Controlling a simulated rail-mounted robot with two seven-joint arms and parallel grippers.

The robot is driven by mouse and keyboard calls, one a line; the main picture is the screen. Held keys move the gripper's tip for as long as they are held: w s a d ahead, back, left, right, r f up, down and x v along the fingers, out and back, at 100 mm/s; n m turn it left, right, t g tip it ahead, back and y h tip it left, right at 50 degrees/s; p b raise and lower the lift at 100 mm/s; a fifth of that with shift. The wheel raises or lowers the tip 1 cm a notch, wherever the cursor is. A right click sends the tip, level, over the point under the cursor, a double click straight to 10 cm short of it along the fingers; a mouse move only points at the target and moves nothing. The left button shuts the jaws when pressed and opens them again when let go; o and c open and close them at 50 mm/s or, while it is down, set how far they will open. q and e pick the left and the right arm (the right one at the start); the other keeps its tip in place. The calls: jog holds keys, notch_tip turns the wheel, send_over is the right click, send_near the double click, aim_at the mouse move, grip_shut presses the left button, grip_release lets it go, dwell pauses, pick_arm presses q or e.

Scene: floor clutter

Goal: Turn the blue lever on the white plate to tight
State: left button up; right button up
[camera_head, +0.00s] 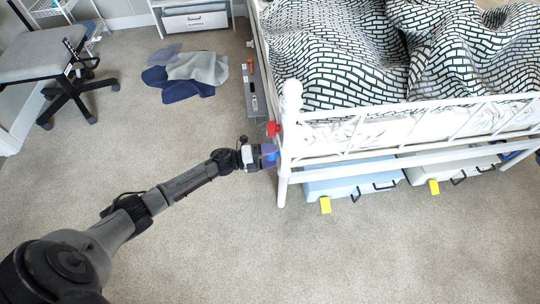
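My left arm reaches in from the lower left, and its gripper (268,155) is at the corner post of the white bed frame. A small blue part (274,156), which looks like the blue lever, is right at the fingertips. The white plate cannot be made out apart from the white post. Whether the fingers touch or enclose the blue part is too small to tell. A red part (273,128) sits on the bed post just above the gripper. My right gripper is not in view.
The white bed (400,150) with patterned bedding fills the upper right. Bins (350,178) with yellow tags stand under it. A grey toolbox-like case (255,90) stands beside the bed. Clothes (190,75) and an office chair (55,60) are at upper left. The carpet between is clear.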

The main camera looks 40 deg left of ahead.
pick_arm(q)
jog(key=shift+o, duration=0.9)
jog(key=shift+s+a, duration=0.1)
jog(key=shift+s, duration=0.05)
jog(key=p+v, duration=0.4)
jog(key=v, duration=0.9)
jog(key=shift+s+a, duration=0.2)
jog(key=shift+a, duration=0.05)
